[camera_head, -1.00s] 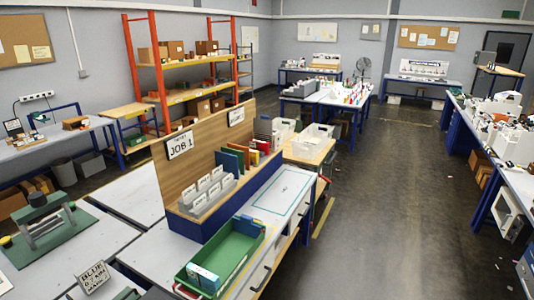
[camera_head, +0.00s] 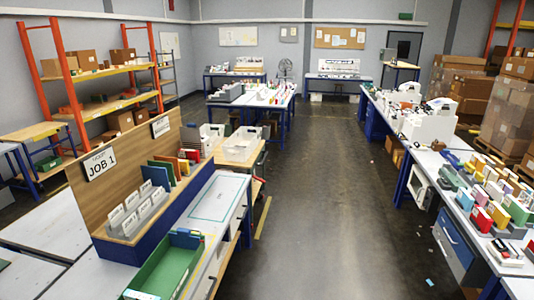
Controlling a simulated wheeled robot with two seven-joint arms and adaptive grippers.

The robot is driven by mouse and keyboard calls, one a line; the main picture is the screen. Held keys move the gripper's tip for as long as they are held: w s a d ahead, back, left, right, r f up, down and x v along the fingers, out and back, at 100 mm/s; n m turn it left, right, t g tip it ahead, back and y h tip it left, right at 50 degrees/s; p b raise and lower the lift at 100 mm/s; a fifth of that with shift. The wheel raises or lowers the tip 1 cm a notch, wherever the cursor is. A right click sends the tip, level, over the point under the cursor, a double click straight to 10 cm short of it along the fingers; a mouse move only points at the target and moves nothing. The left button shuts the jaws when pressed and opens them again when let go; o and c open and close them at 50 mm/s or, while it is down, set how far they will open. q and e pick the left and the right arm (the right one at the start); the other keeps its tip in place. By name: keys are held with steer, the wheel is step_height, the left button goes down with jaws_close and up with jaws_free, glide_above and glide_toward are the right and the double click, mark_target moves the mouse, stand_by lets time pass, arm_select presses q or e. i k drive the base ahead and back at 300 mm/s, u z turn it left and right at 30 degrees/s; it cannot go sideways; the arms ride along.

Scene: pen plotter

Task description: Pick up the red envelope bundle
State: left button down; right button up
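I cannot single out the red envelope bundle with certainty. On the right bench, a small red block-like item (camera_head: 481,219) stands among several coloured upright items, too small to tell if it is envelopes. On the left bench, a reddish-orange upright piece (camera_head: 182,164) stands behind green and blue folders (camera_head: 160,174) by the JOB 1 board (camera_head: 110,170). A green tray (camera_head: 166,267) lies at the near end of that bench, with a pale boxed item at its near edge. Neither of my grippers is in view.
A wide clear aisle of dark floor (camera_head: 320,210) runs between the left bench and the right bench (camera_head: 445,165). Small scraps lie on the floor near the right bench. Stacked cartons (camera_head: 509,115) stand behind it. Clear bins (camera_head: 240,146) stand past the folders.

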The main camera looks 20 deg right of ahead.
mark_target(186, 155)
steer(key=z, duration=1.35)
steer(key=i, duration=4.45)
steer(key=u, duration=2.5)
